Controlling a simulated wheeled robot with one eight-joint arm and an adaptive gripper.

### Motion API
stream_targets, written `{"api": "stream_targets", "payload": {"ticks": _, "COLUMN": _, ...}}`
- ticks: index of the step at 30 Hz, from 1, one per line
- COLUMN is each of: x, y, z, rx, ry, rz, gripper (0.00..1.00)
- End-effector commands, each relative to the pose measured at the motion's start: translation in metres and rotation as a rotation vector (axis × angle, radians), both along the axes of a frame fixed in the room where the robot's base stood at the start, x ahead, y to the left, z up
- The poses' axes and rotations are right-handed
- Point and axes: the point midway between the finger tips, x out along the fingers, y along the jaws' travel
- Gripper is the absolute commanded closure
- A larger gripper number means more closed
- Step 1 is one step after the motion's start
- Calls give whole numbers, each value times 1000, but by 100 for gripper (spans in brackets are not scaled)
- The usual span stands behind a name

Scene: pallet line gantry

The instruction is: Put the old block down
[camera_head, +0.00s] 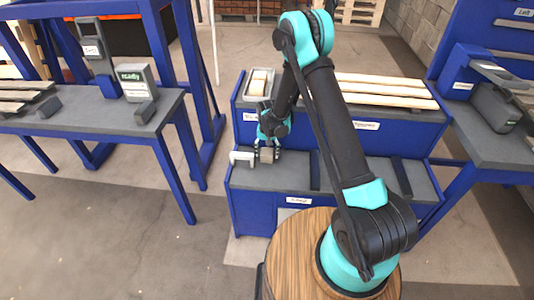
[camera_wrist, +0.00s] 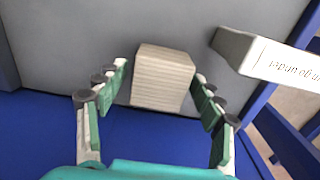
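A pale, ridged wooden-looking block (camera_wrist: 162,78) sits on the grey lower shelf (camera_wrist: 70,40) of the blue bench. It also shows in the head view (camera_head: 267,155), at the left end of that shelf. My gripper (camera_wrist: 162,75) has its two green-padded fingers on either side of the block. A gap shows between the block and the left finger; the right fingertip is very close to it, and I cannot tell whether it touches. The fingers look open around the block. The block's underside is hidden.
A white labelled sign (camera_wrist: 270,58) stands right beside the block in the wrist view; its text is hard to read. A raised blue shelf (camera_head: 390,133) with pale planks (camera_head: 385,90) and a small tray (camera_head: 258,86) stands behind. The lower shelf's middle has some bare grey room.

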Motion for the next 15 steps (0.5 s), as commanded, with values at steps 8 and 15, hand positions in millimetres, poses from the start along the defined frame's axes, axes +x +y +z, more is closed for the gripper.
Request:
{"api": "stream_targets", "payload": {"ticks": 8, "x": 0, "y": 0, "z": 1, "rx": 0, "ry": 0, "rz": 0, "gripper": 30}}
{"api": "stream_targets", "payload": {"ticks": 15, "x": 0, "y": 0, "z": 22, "rx": 0, "ry": 0, "rz": 0, "gripper": 30}}
